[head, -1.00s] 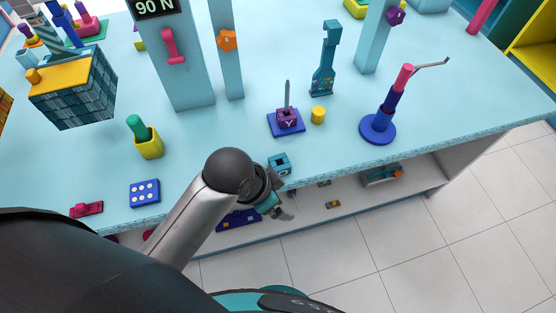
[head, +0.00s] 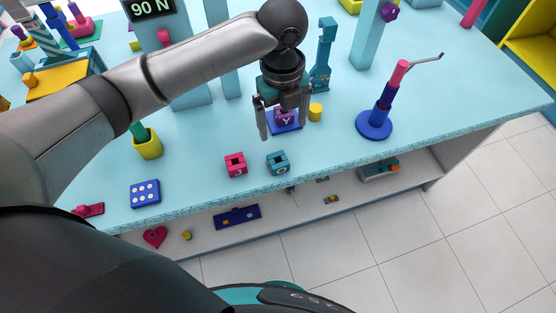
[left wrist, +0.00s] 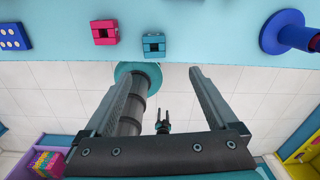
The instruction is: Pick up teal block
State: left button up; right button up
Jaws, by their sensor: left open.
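The teal block (head: 277,162) is a small cube with a hole in its face. It sits on the light-blue table (head: 330,148) near the front edge, just right of a pink-red block (head: 235,165). My left gripper (head: 284,127) points down over the table, above and behind the teal block in the head view. Its two fingers are apart with nothing between them. In the left wrist view the teal block (left wrist: 154,44) lies beyond the open fingers (left wrist: 160,85), apart from them.
A blue base with a purple block (head: 284,119) is partly hidden behind my left gripper. A yellow cylinder (head: 315,112) and a blue stand with a pink top (head: 375,124) are to its right. A blue dotted block (head: 145,193) lies at front left. A shelf (head: 300,205) runs below the edge.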

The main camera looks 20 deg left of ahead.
pick_arm(q)
jog(key=b, duration=0.1)
send_over(278, 160)
jog(key=f, duration=0.9)
jog(key=shift+s+d+f, duration=0.2)
jog(key=shift+d, duration=0.05)
jog(key=f, duration=0.4)
jog(key=shift+s+a+b, duration=0.1)
jog(key=shift+s+b, duration=0.2)
jog(key=shift+f, duration=0.65)
jog(key=shift+c, duration=0.4)
jog(key=c, duration=1.4)
